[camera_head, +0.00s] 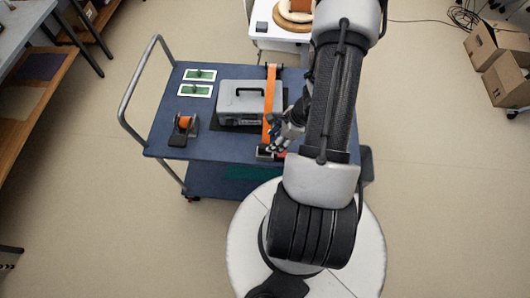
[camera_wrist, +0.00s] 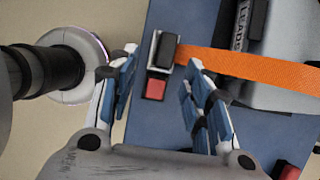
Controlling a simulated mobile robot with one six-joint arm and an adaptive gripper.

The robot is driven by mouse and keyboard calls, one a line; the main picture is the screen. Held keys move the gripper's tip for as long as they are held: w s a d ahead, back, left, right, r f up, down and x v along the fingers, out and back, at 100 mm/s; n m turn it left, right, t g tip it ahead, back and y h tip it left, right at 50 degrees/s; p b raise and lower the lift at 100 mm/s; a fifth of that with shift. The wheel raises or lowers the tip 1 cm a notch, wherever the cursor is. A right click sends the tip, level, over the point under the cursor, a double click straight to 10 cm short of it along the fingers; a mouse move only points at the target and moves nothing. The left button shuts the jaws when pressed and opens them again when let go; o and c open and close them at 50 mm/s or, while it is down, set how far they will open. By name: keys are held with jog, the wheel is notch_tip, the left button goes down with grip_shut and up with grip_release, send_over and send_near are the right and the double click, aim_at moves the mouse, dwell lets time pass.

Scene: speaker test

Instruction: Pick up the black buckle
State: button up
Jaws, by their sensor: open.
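The black buckle (camera_wrist: 163,50) has a red button and an orange strap (camera_wrist: 250,67) running from it. My gripper (camera_wrist: 158,85) is open and empty in the wrist view, with one finger on each side of the buckle in the picture. I cannot tell its height above the buckle. In the head view my gripper (camera_head: 280,142) is partly hidden by my arm, just above and right of the buckle.
The grey case (camera_head: 240,103) stands on the cart (camera_head: 160,140) close to the strap. A cart handle (camera_head: 130,95) rises at the left end.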

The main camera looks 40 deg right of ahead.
aim_at(266, 146)
jog(key=x, duration=0.2)
jog(key=b+x, duration=0.1)
jog(key=x, duration=0.2)
jog(key=w+b+x, duration=0.1)
jog(key=x, duration=0.2)
jog(key=shift+w+f, duration=0.1)
jog(key=shift+c, duration=0.2)
grip_shut()
